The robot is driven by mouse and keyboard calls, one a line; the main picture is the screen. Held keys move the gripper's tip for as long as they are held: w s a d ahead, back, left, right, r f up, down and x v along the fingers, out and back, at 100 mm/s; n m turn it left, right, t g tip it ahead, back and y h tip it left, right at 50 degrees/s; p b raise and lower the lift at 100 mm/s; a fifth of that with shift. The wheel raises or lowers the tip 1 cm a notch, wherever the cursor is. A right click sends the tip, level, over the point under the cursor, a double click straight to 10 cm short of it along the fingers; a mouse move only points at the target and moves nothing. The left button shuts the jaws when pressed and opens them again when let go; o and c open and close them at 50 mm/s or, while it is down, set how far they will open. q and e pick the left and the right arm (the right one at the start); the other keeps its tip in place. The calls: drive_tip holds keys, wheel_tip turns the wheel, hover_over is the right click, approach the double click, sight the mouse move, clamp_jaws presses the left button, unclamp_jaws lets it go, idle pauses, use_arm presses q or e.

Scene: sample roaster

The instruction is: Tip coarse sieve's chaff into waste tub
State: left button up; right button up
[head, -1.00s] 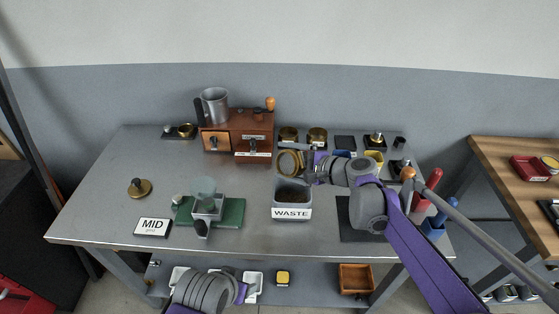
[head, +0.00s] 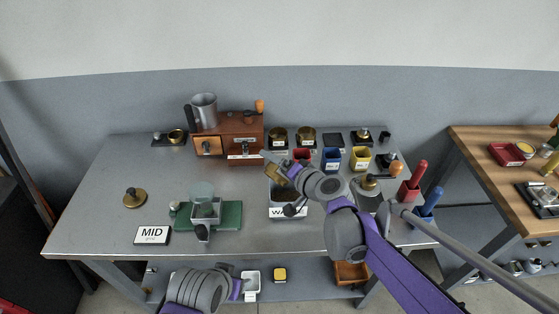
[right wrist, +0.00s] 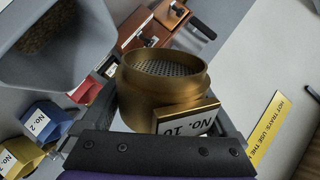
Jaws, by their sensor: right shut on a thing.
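The coarse sieve is a brass ring with a perforated mesh and a "NO. 10" tag, large in the right wrist view (right wrist: 165,85). I see no chaff on the visible mesh. My right gripper (right wrist: 170,125) is shut on the sieve at its tagged side. In the head view the sieve (head: 277,173) is tilted and held over the back of the grey waste tub (head: 277,212), and my wrist partly hides the tub. The tub also shows in the right wrist view (right wrist: 75,72), with brown chaff inside. My left gripper is out of sight; only its forearm shows at the bottom.
Red (head: 302,154), blue (head: 331,158) and yellow (head: 359,158) cups stand behind and right of the tub. A wooden drawer box (head: 235,135) stands behind left. A green mat (head: 232,215) with a glass-topped device lies left. The table's left part is mostly clear.

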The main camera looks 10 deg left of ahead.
drive_tip(key=shift+s+a+r+n+t, duration=0.15)
drive_tip(key=shift+n+t, duration=0.2)
drive_tip(key=shift+n, duration=0.2)
drive_tip(key=shift+s+r+n+t, duration=0.1)
drive_tip(key=shift+n+t, duration=0.25)
drive_tip(key=shift+n, duration=0.2)
drive_tip(key=shift+s+r+n+t+p, duration=0.15)
drive_tip(key=shift+n+t+p, duration=0.35)
drive_tip(key=shift+n+p, duration=0.25)
drive_tip(key=n+t+p, duration=0.1)
drive_tip(key=n+p, duration=0.1)
drive_tip(key=p, duration=0.2)
drive_tip(key=n+t+p, duration=0.1)
drive_tip(key=n+p, duration=0.2)
drive_tip(key=shift+w+a+p, duration=0.1)
drive_tip(key=shift+w+p, duration=0.1)
drive_tip(key=shift+p, duration=0.2)
drive_tip(key=shift+s+f, duration=0.1)
drive_tip(key=shift+f, duration=0.15)
drive_tip(key=shift+f+n, duration=0.3)
drive_tip(key=shift+n, duration=0.05)
drive_tip(key=shift+s+r+t+y, duration=0.25)
drive_tip(key=shift+s+t+y, duration=0.05)
drive_tip(key=shift+w+f, duration=0.1)
drive_tip(key=shift+w, duration=0.2)
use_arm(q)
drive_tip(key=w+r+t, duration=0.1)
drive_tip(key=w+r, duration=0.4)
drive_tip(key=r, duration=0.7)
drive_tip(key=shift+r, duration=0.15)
